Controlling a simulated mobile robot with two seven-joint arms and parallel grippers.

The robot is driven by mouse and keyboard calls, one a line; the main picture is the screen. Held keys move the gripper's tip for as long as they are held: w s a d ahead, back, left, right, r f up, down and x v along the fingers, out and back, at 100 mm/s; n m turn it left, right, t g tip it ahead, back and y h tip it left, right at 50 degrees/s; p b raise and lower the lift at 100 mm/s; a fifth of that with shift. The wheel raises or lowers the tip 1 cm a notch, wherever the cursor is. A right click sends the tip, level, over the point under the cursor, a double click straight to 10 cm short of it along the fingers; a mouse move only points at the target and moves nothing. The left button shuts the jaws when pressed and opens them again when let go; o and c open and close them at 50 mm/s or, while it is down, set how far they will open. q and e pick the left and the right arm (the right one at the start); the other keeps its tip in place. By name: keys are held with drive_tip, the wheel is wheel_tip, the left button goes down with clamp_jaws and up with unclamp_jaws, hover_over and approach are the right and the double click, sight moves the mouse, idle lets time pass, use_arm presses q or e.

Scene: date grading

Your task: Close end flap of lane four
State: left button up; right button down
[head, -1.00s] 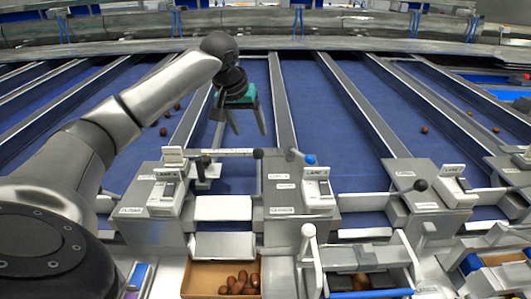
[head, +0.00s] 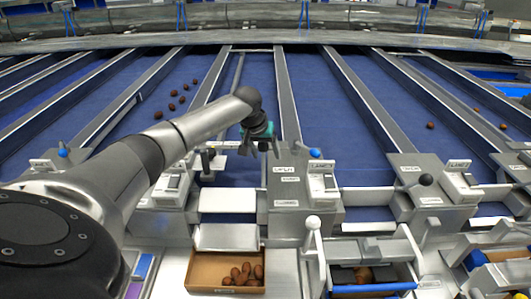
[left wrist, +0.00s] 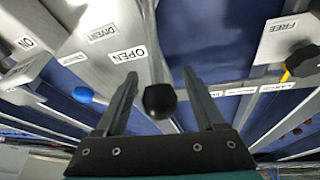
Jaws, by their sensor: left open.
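My left gripper (head: 261,151) is open at the lower end of a blue lane, left of a grey post with a blue knob (head: 315,153). In the left wrist view its two fingers (left wrist: 161,78) are spread on either side of a black ball knob (left wrist: 160,101) on a pale rod. I cannot tell if they touch it. An OPEN label (left wrist: 127,54) sits beside the rod. In the head view the gripper largely hides this knob. A pale bar (head: 222,144) crosses the lane end left of the gripper. The lane number there is too small to read. My right gripper is out of view.
A white plate (head: 228,201) slopes below the lane toward an open tray (head: 195,270) holding several dates (head: 243,273). A white-knobbed lever (head: 313,222) stands to its right. A FREE label (left wrist: 291,26) and another black knob (left wrist: 303,62) show in the wrist view.

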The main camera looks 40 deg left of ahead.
use_arm(q)
drive_tip(key=shift+c, duration=0.2)
clamp_jaws()
idle(0.5)
idle(0.9)
